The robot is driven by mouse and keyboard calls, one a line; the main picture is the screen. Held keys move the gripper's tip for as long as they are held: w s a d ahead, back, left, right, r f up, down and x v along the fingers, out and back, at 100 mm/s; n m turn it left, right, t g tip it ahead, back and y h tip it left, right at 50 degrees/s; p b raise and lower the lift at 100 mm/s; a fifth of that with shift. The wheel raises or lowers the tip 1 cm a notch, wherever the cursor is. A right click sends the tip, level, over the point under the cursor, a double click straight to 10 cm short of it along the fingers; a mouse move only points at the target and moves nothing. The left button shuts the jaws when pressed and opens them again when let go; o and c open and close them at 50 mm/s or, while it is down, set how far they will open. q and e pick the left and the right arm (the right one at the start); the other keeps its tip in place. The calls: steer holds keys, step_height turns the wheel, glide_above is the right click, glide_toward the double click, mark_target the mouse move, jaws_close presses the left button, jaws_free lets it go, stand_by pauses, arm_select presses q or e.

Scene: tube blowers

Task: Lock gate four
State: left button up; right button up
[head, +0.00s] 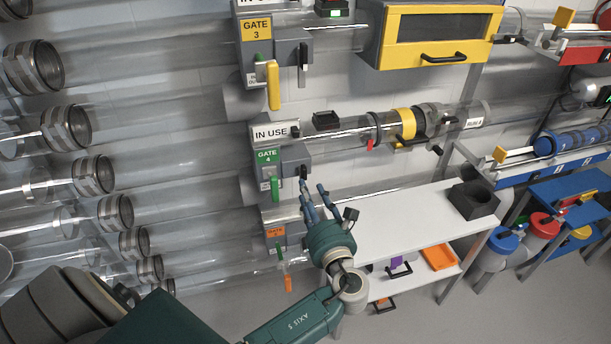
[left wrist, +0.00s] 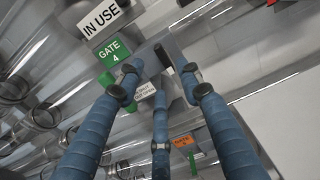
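The gate four box (head: 265,144) is on the tube wall in the head view, with an IN USE sign and a green GATE 4 label (left wrist: 110,48). A green handle (head: 275,189) hangs down on its front. A black lever (head: 303,172) is on the grey block at its right side; it also shows in the left wrist view (left wrist: 163,55). My left gripper (head: 313,192) is open and empty, its blue fingers spread just below the black lever. In the left wrist view the lever lies beyond the fingertips (left wrist: 160,90). I see no clear contact. My right gripper is out of view.
Gate three (head: 255,35), with a yellow handle (head: 272,85), is above. A box with an orange label (head: 275,232) and an orange handle is below. A white table (head: 400,222) with a black holder (head: 473,201) stands to the right. Clear tubes run behind.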

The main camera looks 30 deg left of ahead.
mark_target(304, 177)
arm_select(q)
steer(key=x, duration=0.7)
steer(key=shift+w+d+f, duration=0.1)
steer(key=shift+d, duration=0.05)
jaws_close()
